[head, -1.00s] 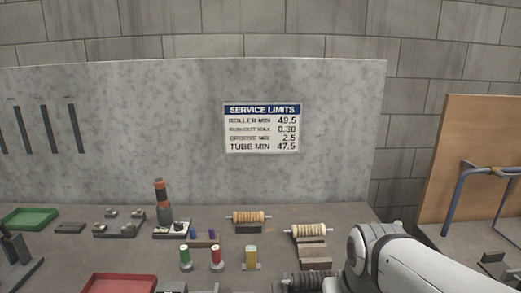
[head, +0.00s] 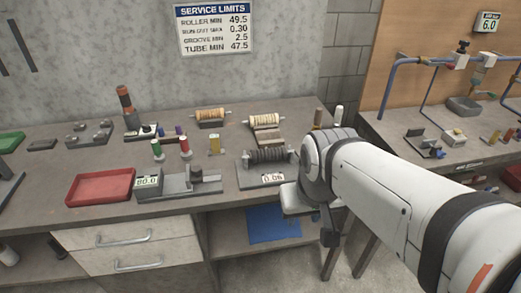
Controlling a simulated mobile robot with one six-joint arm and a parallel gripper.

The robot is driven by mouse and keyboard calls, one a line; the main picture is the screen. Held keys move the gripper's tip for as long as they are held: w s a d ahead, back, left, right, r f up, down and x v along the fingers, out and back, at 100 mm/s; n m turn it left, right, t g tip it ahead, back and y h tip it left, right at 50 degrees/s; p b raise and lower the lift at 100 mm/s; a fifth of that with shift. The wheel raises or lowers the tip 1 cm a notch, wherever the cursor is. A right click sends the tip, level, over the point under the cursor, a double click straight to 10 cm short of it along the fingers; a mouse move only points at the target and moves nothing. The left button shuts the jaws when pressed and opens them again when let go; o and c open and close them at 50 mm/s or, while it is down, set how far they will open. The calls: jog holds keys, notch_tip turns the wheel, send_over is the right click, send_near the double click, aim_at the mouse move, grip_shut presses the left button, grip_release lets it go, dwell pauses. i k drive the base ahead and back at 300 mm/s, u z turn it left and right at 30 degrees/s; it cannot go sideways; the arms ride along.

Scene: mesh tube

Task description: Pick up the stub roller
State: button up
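I cannot tell for sure which item is the stub roller. A tan roller on an axle (head: 210,114) rests on a dark block at the back of the bench. A second, paler roller (head: 264,121) rests on brown stepped blocks to its right. A dark ribbed roller (head: 267,156) sits in a grey stand with a readout of 0.06. My arm reaches in from the right, and its wrist hangs over the bench's front right corner. My gripper (head: 330,228) seems to be the dark end below the wrist. Its fingers are not clear, and no held object shows.
A red tray (head: 100,187) and a grey gauge reading 80.0 (head: 178,183) stand near the front edge. Small spools (head: 185,147) and an orange-black post (head: 127,108) stand behind. A second bench with blue pipes (head: 405,70) is at right, across a gap.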

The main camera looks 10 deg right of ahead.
aim_at(282, 152)
jog(key=z, duration=0.15)
jog(key=i, duration=0.65)
jog(key=z, duration=0.95)
jog(key=k, duration=1.15)
jog(key=u, duration=0.55)
jog(key=i, duration=1)
jog(key=u, duration=0.1)
